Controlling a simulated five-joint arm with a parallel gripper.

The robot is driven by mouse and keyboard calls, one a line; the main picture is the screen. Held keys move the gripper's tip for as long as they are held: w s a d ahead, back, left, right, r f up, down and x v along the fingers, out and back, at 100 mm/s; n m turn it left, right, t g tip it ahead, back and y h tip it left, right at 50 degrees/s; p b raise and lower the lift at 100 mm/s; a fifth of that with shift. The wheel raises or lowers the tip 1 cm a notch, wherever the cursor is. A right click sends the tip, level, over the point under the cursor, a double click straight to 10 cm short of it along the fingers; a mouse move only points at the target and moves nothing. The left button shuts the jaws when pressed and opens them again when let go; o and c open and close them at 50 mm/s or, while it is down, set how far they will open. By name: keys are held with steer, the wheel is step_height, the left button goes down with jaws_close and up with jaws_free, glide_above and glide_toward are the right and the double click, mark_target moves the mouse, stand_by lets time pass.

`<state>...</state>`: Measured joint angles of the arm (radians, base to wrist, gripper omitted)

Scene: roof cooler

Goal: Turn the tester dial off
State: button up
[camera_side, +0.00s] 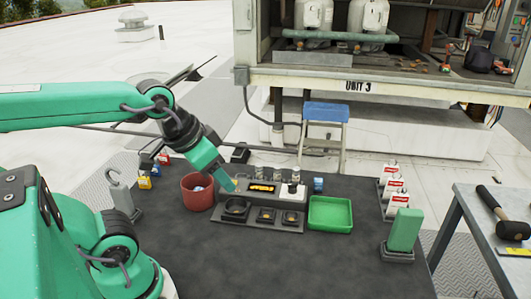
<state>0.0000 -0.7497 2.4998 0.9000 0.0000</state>
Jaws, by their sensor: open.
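The tester (241,197) is a low grey box with a small lit amber display (262,188), near the middle of the dark table. A pale block with a round dark knob (292,188), which looks like the dial, is at its right end; its setting is too small to read. My gripper (231,186) is open and points down and to the right at the tester's left end, left of the display and apart from the dial. I cannot tell whether its tip touches the tester. Nothing shows between the fingers.
In front of the tester is a tray (253,224) with dark square pockets. A red bin (197,204) stands left, a green tray (346,213) right. Farther right are white red-labelled containers (393,198) and an upright green block (404,230). The table's front middle is clear.

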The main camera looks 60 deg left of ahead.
steer(key=shift+w, duration=0.1)
steer(key=m+g, duration=0.3)
steer(key=g, duration=0.2)
glide_above(293, 187)
step_height(293, 187, down, 11)
steer(key=shift+w+a+f+g, duration=0.15)
steer(key=shift+a+f+g, duration=0.15)
steer(key=shift+f, duration=0.2)
steer(key=shift+f, duration=0.1)
steer(key=shift+f, duration=3.85)
